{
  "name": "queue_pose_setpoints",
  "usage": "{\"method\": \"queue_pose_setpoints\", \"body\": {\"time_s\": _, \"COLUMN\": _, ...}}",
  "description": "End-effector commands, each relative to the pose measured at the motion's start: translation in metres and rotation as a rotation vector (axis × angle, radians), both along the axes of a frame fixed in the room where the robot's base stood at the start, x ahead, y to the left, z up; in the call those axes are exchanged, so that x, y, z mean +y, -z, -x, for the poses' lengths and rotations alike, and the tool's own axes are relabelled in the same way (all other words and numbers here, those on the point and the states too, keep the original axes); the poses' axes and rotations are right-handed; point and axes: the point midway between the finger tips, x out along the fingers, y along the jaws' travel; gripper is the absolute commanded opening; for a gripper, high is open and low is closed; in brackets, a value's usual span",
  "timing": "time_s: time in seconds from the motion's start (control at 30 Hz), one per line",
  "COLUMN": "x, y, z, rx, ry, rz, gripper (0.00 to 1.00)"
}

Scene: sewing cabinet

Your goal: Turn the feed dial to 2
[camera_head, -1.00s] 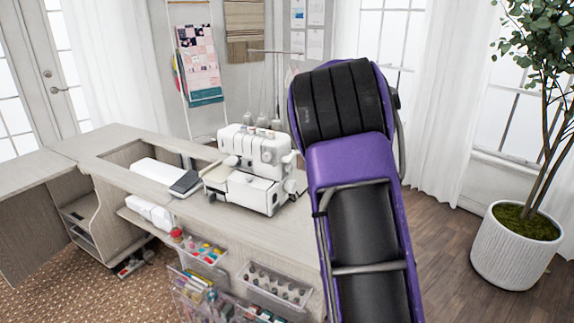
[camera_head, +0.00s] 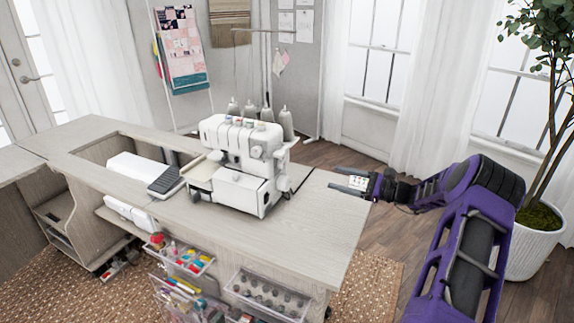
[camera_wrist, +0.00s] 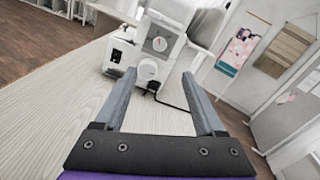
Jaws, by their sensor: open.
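The white serger sewing machine (camera_head: 240,163) stands on the wooden cabinet top. In the wrist view, its side (camera_wrist: 155,45) faces me. That side has a round dial with a pointer mark (camera_wrist: 159,44) high up and a round white knob (camera_wrist: 148,69) below it. I cannot tell which of them is the feed dial, and no numbers are readable. My gripper (camera_head: 345,182) is at the right end of the cabinet, to the right of the machine and apart from it. In the wrist view my gripper (camera_wrist: 165,92) is open and empty, with the lower knob between its fingers farther off.
A black cord (camera_wrist: 172,103) runs from the machine's side across the top. Thread cones (camera_head: 260,112) stand behind the machine. Clear bins (camera_head: 265,292) hang on the cabinet front. A potted plant (camera_head: 535,235) stands right.

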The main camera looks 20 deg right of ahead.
Motion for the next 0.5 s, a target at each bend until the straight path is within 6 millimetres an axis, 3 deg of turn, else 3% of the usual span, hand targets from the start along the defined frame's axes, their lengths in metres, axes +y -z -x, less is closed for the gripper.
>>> {"method": "queue_pose_setpoints", "body": {"time_s": 0.17, "x": 0.015, "y": 0.000, "z": -0.015, "rx": -0.001, "ry": -0.002, "rz": -0.002, "gripper": 0.72}}
{"method": "queue_pose_setpoints", "body": {"time_s": 0.5, "x": 0.068, "y": 0.001, "z": -0.067, "rx": 0.000, "ry": -0.003, "rz": 0.001, "gripper": 0.72}}
